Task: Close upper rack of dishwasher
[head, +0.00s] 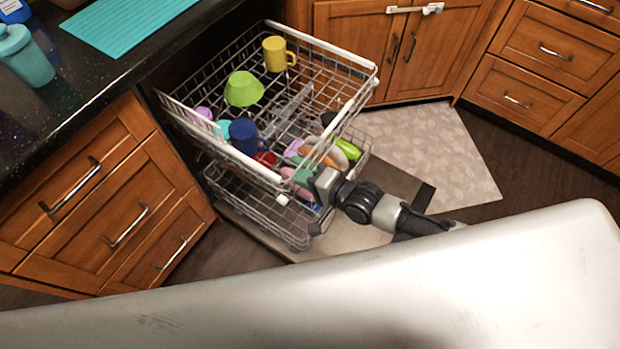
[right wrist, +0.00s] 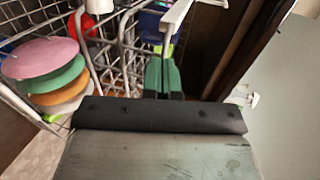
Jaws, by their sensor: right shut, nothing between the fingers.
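The upper rack (head: 322,46) of the dishwasher is pulled out, a wire frame with white rails. It holds a yellow mug (head: 275,54), a green bowl (head: 243,89) and a dark blue mug (head: 245,138). My right gripper (head: 318,183) is at the rack's near front corner, low beside its front edge. In the right wrist view its green fingers (right wrist: 163,77) are together and empty, close to a white rack bar (right wrist: 178,14). Whether they touch the rack cannot be told. My left gripper is not in view.
The lower rack (head: 262,214) is also out, below the upper one, with colored dishes in it. The dishwasher door (head: 350,240) lies open under it. Wooden drawers (head: 110,200) stand at left, cabinets (head: 390,45) behind, and a mat (head: 440,150) lies right.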

